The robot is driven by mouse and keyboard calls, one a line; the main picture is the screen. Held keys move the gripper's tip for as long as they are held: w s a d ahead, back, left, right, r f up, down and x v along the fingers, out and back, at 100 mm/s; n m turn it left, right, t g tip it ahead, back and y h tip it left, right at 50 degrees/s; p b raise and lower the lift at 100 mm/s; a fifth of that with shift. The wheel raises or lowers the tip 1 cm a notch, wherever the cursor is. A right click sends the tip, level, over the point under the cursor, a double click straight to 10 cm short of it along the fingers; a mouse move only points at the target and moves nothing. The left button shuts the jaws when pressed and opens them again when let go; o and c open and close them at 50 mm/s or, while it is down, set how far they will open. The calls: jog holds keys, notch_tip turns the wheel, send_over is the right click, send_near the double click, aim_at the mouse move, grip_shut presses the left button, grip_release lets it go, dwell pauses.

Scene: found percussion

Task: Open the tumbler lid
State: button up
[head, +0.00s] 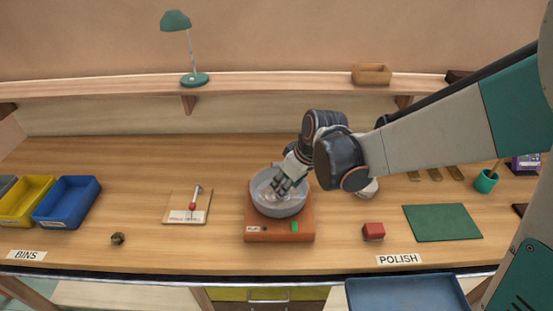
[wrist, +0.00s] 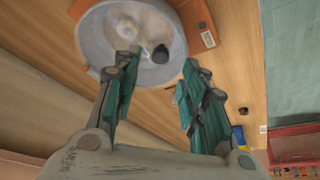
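The tumbler is a round grey drum (head: 279,206) on a red-brown base (head: 262,237) in the middle of the bench. Its drum also shows at the top of the wrist view (wrist: 92,42), with a pale lump and a dark round piece visible within its rim. I cannot make out a separate lid; whether a clear one covers the drum is unclear. My gripper (head: 280,188) is over the drum, pointing down. In the wrist view my gripper (wrist: 160,66) has its two fingers spread apart with nothing held between them. Contact with the drum cannot be told.
A red block (head: 373,232) and a green mat (head: 442,223) lie to the right. A small board with a red-tipped lever (head: 187,207) and a dark nugget (head: 118,239) are left. Yellow (head: 22,203) and blue (head: 66,202) bins stand far left. A pale round object is partly behind my arm.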

jog(key=shift+b+x, duration=0.45)
jog(key=shift+x, duration=1.95)
jog(key=shift+r, duration=0.1)
grip_shut()
